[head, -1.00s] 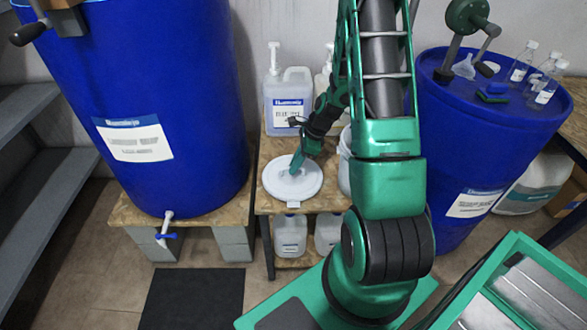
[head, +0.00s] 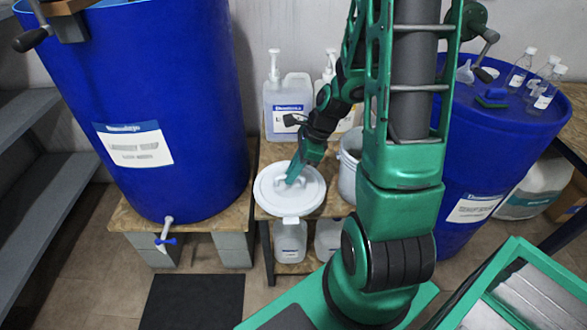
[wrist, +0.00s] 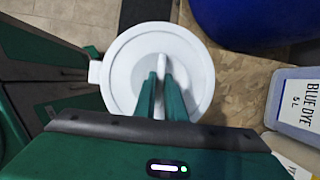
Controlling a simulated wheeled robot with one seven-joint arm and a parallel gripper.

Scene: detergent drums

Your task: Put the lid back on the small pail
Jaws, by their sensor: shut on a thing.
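The round white lid (head: 268,190) has a raised handle on top and a small tab at its near edge. My gripper (head: 291,181) is shut on the handle. The lid appears raised above the wooden bench and reaches past its front edge. In the wrist view the lid (wrist: 122,75) fills the middle, with the handle between the fingers of my gripper (wrist: 160,76). The white pail (head: 347,172) stands on the bench just right of the lid, partly hidden by my arm. Its rim shows without a cover. I do not see it clearly in the wrist view.
Jugs (head: 290,240) sit below the bench.

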